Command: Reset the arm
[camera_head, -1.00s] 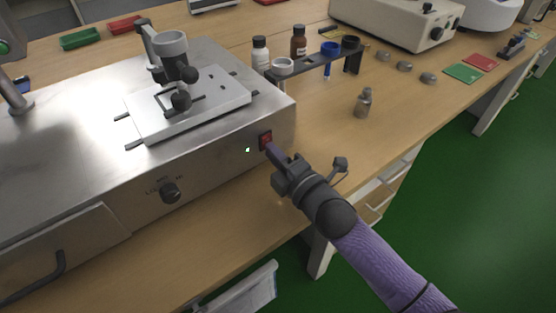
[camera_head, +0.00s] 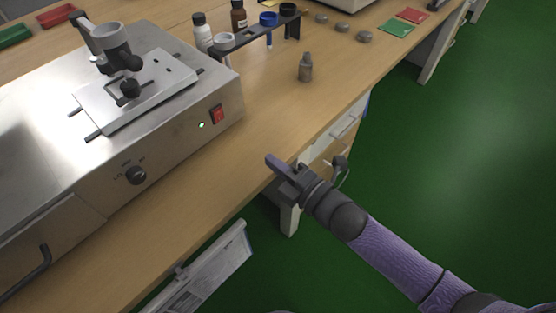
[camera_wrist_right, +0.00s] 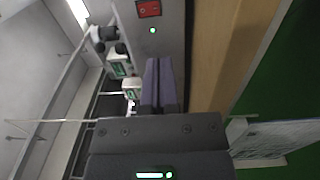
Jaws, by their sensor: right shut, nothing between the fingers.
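My right gripper (camera_head: 272,162) is shut and empty. It hangs in the air near the bench's front edge, to the right of and apart from the steel machine. Its closed purple fingers also show in the right wrist view (camera_wrist_right: 160,84). My purple right arm comes in from the lower right. The steel machine (camera_head: 150,180) has a red switch (camera_head: 217,114) with a lit green lamp (camera_head: 201,125) beside it. The switch also shows at the top of the right wrist view (camera_wrist_right: 148,9). My left gripper is not in view.
The wooden bench (camera_head: 270,110) carries a rack (camera_head: 257,38) with cups, bottles, and a small metal weight (camera_head: 305,68) right of the machine. A black knob (camera_head: 136,175) is on the machine's front. Drawers stand under the bench. The green floor (camera_head: 470,160) at the right is clear.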

